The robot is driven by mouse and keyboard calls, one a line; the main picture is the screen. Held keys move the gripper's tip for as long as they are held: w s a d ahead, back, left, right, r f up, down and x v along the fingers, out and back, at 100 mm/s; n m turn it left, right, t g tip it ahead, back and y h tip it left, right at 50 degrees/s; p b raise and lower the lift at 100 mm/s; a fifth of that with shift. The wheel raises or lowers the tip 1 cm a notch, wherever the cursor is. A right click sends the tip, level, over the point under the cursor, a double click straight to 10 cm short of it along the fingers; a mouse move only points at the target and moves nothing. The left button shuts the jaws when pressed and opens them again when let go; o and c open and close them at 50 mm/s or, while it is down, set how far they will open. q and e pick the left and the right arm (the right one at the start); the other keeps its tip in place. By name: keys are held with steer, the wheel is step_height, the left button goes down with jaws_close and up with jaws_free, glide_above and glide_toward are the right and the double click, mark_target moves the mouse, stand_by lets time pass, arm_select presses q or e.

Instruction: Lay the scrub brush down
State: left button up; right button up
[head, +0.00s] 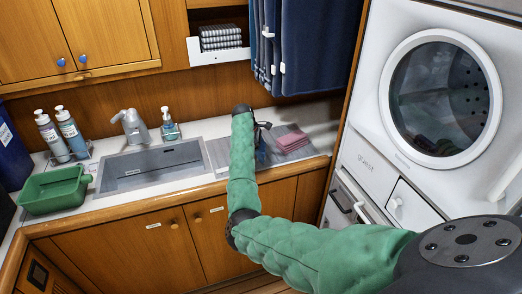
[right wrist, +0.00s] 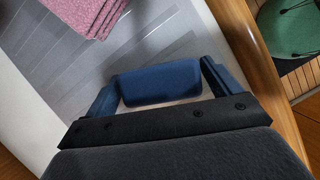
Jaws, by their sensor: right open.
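My right gripper (right wrist: 158,92) is open above the ribbed drainboard (right wrist: 120,40) to the right of the sink. A blue, rounded block (right wrist: 155,84) lies between its two blue fingers in the wrist view; it looks like the scrub brush, but no bristles show and I cannot tell whether it touches the drainboard. In the head view my forearm hides most of this spot, and only a bit of blue (head: 261,156) shows beside the wrist. My left gripper is not in view.
A folded pink cloth (head: 291,142) lies on the drainboard, close to the gripper. The sink (head: 150,168) is empty. A green tub (head: 52,191), bottles (head: 70,132) and a soap dispenser (head: 170,126) stand around it. Blue fabric (head: 312,45) hangs above the counter.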

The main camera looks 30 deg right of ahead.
steer(key=shift+r, duration=0.1)
steer(key=shift+p+v, duration=0.8)
steer(key=shift+p, duration=0.25)
steer(key=shift+w+a+r+p, duration=0.2)
steer(key=shift+r+p, duration=0.15)
steer(key=shift+r, duration=0.2)
steer(key=shift+o, duration=1.1)
steer(key=shift+r, duration=0.15)
steer(key=shift+v, duration=0.85)
